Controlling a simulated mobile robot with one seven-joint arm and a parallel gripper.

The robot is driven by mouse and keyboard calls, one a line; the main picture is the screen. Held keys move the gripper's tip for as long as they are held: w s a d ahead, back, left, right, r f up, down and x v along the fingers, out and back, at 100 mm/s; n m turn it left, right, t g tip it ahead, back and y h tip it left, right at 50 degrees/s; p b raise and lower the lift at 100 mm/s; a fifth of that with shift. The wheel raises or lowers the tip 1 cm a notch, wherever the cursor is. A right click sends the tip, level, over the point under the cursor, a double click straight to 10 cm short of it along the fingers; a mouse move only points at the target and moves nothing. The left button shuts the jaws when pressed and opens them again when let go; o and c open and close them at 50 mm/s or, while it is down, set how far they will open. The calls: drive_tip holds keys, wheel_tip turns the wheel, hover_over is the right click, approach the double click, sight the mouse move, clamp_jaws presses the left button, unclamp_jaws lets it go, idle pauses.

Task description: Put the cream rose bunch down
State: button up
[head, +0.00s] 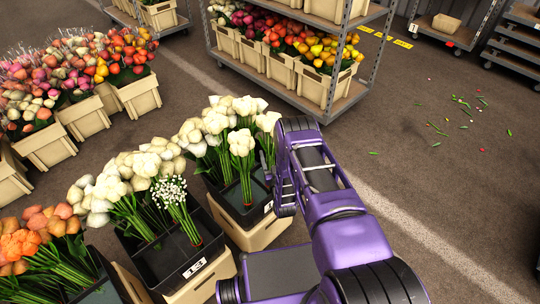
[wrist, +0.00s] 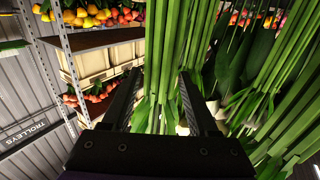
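Cream and white bunches stand in black buckets in the head view. The cream rose bunch (head: 267,122) at the right end of the far bucket (head: 252,214) is upright, its stems partly hidden by my gripper (head: 268,168). In the wrist view its green stems (wrist: 166,60) run between the two dark fingers of my gripper (wrist: 160,85), which press close on both sides. The blooms are out of the wrist view. Another cream bunch (head: 242,143) stands just left of my gripper in the same bucket. Whether the held stems touch the bucket floor is hidden.
A nearer bucket (head: 190,268) holds white bunches and a small-flowered bunch (head: 172,195). Orange bunches (head: 30,240) are at the lower left. A trolley (head: 345,100) with flower crates stands behind. Open floor with scattered petals (head: 455,115) lies to the right.

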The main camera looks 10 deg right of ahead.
drive_tip(key=shift+o, duration=1.1)
drive_tip(key=shift+r, duration=0.15)
drive_tip(key=s+p, duration=0.1)
drive_tip(key=s, duration=1.1)
drive_tip(key=shift+d+p, duration=0.25)
drive_tip(key=shift+p, duration=0.15)
